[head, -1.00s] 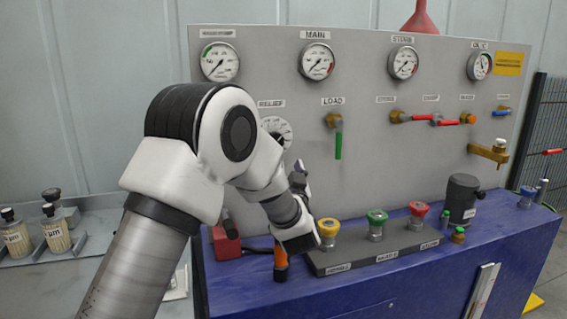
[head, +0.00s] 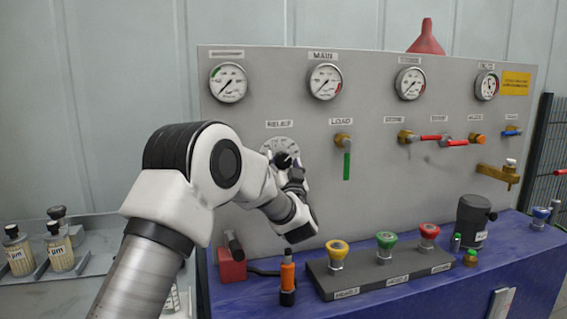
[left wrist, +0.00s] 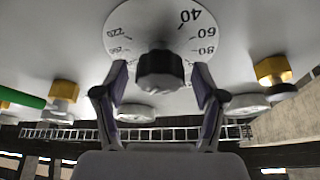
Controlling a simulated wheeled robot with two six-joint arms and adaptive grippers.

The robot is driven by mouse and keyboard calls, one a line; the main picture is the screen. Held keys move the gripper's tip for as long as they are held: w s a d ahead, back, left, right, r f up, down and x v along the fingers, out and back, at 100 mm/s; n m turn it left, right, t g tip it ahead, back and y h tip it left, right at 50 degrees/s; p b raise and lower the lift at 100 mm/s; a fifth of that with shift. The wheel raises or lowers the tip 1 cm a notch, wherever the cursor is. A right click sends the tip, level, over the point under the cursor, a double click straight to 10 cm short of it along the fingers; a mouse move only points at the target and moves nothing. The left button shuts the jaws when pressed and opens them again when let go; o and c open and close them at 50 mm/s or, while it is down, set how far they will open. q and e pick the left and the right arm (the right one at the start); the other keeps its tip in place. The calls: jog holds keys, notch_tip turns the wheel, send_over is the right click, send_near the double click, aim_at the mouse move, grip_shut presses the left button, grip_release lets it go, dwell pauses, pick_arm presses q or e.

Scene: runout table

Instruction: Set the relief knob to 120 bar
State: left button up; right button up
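In the head view the dial (head: 279,146) sits under the RELIEF label (head: 279,124), partly covered by my gripper. My left gripper (left wrist: 160,82) is open, its two fingers on either side of the knob, with gaps showing between fingers and knob. It also shows at the dial in the head view (head: 289,165). I cannot read the knob's setting. My right gripper is not in view.
The load valve with green handle (head: 347,165) is right of the dial. Below stand an orange-and-black tool (head: 288,275), a red block (head: 232,266) and a dark strip (head: 365,275) with yellow, green and red knobs. Red-handled valves (head: 455,142) are farther right.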

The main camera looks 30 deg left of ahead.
pick_arm(q)
jog(key=c, duration=1)
jog(key=shift+o, duration=0.3)
jog(key=shift+f+n+g+y+b, duration=0.1)
jog(key=shift+n+g+y+b, duration=0.2)
jog(key=shift+n+y+b, duration=0.55)
jog(key=n+g+b, duration=0.1)
jog(key=n, duration=0.1)
jog(key=n+y+b, duration=0.1)
jog(key=n, duration=0.2)
jog(key=shift+d+g, duration=0.1)
jog(key=shift+g, duration=0.3)
jog(key=n+g, duration=0.1)
jog(key=n, duration=0.1)
jog(key=n+g+y+b, duration=0.1)
jog(key=n, duration=0.2)
jog(key=shift+g+y, duration=0.25)
jog(key=shift+g, duration=0.05)
jog(key=shift+w+n+g+b, duration=0.1)
jog(key=shift+n+g+b, duration=0.6)
jog(key=shift+n, duration=1.85)
jog(key=shift+g+p, duration=0.3)
jog(key=shift+g, duration=0.2)
